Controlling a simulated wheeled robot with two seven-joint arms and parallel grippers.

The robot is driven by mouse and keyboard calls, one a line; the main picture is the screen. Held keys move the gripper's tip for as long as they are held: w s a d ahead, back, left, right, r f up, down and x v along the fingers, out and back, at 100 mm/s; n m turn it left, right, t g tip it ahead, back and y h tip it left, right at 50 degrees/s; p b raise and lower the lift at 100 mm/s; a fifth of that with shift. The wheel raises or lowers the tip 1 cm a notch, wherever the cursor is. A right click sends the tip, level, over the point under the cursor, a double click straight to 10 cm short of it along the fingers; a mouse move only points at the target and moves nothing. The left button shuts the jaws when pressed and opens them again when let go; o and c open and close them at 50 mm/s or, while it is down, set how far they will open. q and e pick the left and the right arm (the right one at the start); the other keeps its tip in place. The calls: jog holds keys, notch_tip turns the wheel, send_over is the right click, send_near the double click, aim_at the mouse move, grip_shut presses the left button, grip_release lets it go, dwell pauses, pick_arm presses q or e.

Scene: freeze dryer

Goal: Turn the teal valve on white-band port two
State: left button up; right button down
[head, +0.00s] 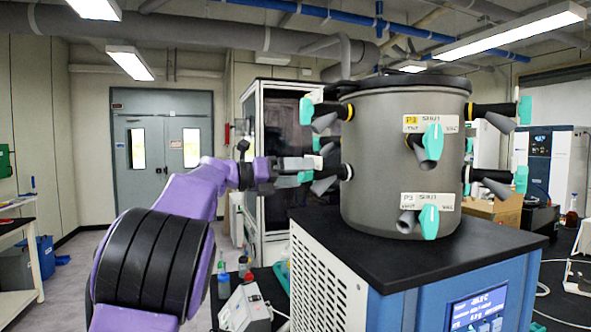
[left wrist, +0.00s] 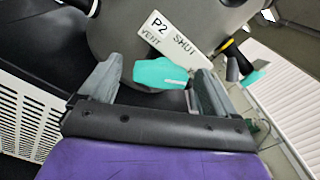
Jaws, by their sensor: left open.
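The teal valve (left wrist: 158,73) of port two sits beside the white label reading P2, SHUT and VENT (left wrist: 168,38) in the left wrist view. My left gripper (left wrist: 156,84) is open, with one grey finger on each side of this valve and small gaps visible. In the head view my left gripper (head: 300,169) reaches the lower left port of the grey drum (head: 385,150), and the valve (head: 305,177) is partly hidden by it. Whether a finger touches the valve I cannot tell. My right gripper is not in view.
Another teal valve (head: 306,111) is above my left gripper. The drum's front carries a yellow-labelled port valve (head: 432,142) and a white-labelled P3 valve (head: 429,222). The drum stands on a black-topped blue cabinet (head: 400,290). A small device (head: 245,308) stands below my arm.

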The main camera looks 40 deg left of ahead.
pick_arm(q)
jog(key=shift+s, duration=0.25)
jog(key=shift+c, duration=0.9)
jog(key=c, duration=0.9)
